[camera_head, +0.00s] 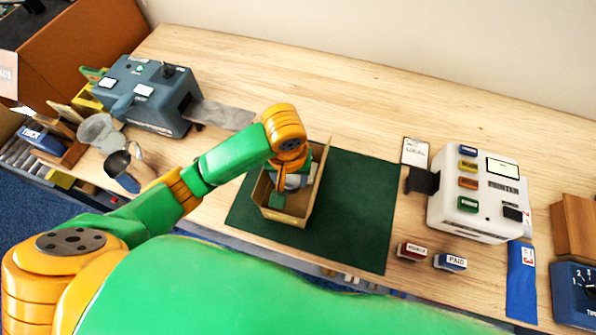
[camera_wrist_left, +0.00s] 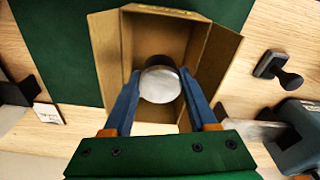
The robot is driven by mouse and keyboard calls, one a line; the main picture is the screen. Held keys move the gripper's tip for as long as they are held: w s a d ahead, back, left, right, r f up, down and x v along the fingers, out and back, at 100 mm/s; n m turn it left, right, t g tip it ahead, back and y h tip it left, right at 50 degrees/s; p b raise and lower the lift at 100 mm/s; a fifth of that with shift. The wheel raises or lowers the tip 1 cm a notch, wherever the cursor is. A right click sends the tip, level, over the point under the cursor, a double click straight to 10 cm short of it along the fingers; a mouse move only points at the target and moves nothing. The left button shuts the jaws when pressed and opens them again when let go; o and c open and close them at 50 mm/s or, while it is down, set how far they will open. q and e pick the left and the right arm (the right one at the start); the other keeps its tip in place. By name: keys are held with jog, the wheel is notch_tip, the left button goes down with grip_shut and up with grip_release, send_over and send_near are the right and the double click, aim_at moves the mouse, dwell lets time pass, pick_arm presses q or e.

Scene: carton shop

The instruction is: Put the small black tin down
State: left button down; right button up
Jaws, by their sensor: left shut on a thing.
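My left gripper (camera_head: 290,182) reaches down into an open brown carton (camera_head: 285,215) that stands on a dark green mat (camera_head: 352,215). In the left wrist view my gripper's blue fingers (camera_wrist_left: 159,76) are shut on the small tin (camera_wrist_left: 161,86), which shows a round, shiny silver-grey top. The tin is over the carton (camera_wrist_left: 221,62), within its opening near one wall. I cannot tell whether it touches the carton floor. The tin's sides are mostly hidden. My right gripper is not in view.
A white device with coloured labels (camera_head: 475,195) stands right of the mat, with two stamps marked PAID (camera_head: 450,262) and another word (camera_head: 412,251) in front. A blue-grey machine (camera_head: 148,95) stands at the back left. The mat's right part is clear.

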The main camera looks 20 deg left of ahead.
aim_at(289, 203)
pick_arm(q)
jog(key=s+f, duration=0.2)
jog(key=f, duration=0.1)
jog(key=shift+s+f, duration=0.1)
jog(key=shift+s, duration=0.25)
jog(key=f, duration=0.2)
jog(key=w+f, duration=0.1)
jog(key=f, duration=0.1)
jog(key=shift+f+p, duration=0.1)
jog(key=shift+p, duration=0.25)
jog(key=shift+w+f, duration=0.1)
jog(key=shift+s, duration=0.25)
jog(key=shift+c, duration=2.4)
grip_release()
jog(key=shift+w, duration=0.1)
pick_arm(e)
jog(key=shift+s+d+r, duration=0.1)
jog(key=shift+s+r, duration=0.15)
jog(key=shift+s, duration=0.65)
